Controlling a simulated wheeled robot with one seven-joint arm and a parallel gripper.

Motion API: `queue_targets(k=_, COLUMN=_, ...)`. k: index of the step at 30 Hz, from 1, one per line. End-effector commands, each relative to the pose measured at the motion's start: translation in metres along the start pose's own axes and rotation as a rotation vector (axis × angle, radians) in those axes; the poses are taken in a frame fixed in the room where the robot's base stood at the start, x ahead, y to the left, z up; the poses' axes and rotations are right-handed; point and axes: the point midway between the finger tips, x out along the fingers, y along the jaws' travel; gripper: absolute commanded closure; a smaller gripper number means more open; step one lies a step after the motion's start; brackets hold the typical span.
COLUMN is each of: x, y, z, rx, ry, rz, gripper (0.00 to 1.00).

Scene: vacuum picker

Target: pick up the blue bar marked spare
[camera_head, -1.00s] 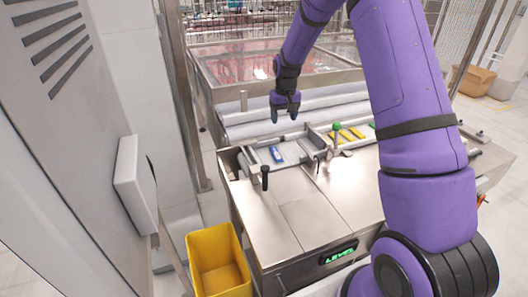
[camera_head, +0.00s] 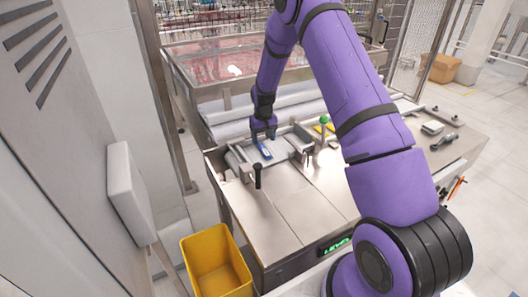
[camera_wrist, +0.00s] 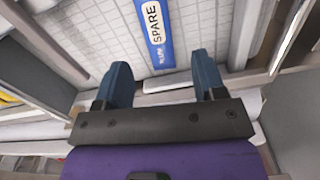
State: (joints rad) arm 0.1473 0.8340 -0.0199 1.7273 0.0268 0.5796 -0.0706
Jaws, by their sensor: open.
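The blue bar marked SPARE (camera_wrist: 156,32) lies flat on a pale gridded surface in the wrist view, with a white label on it. It also shows in the head view as a small blue and white piece (camera_head: 265,151) in a shallow metal recess of the machine. My gripper (camera_head: 263,137) is low over the recess, close to the bar. In the wrist view my gripper (camera_wrist: 163,75) has its two blue fingers apart, with the near end of the bar lined up between them and nothing held. I cannot tell the exact height above the bar.
Metal rails and walls (camera_wrist: 290,35) border the recess. A black lever (camera_head: 258,176) and a green-knobbed post (camera_head: 324,125) stand nearby. A yellow piece (camera_head: 322,129) lies to the right. A yellow bin (camera_head: 215,262) stands on the floor. The front steel top (camera_head: 290,205) is clear.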

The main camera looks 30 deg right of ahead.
Motion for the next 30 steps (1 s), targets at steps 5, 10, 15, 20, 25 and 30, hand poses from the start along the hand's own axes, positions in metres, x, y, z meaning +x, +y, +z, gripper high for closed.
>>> queue_targets(k=5, x=0.023, y=0.001, z=0.005, rx=0.0, ry=-0.004, rz=0.0, gripper=0.36)
queue_targets(k=10, x=0.044, y=0.001, z=0.005, rx=-0.001, ry=-0.002, rz=0.0, gripper=0.36)
queue_targets(k=15, x=0.047, y=0.001, z=0.005, rx=-0.001, ry=0.0, rz=0.0, gripper=0.36)
queue_targets(k=20, x=0.047, y=0.001, z=0.005, rx=-0.001, ry=0.0, rz=0.0, gripper=0.55)
queue_targets(k=25, x=0.046, y=0.001, z=0.005, rx=-0.001, ry=0.0, rz=0.0, gripper=0.9)
queue_targets(k=30, x=0.046, y=0.001, z=0.005, rx=-0.001, ry=0.0, rz=0.0, gripper=0.9)
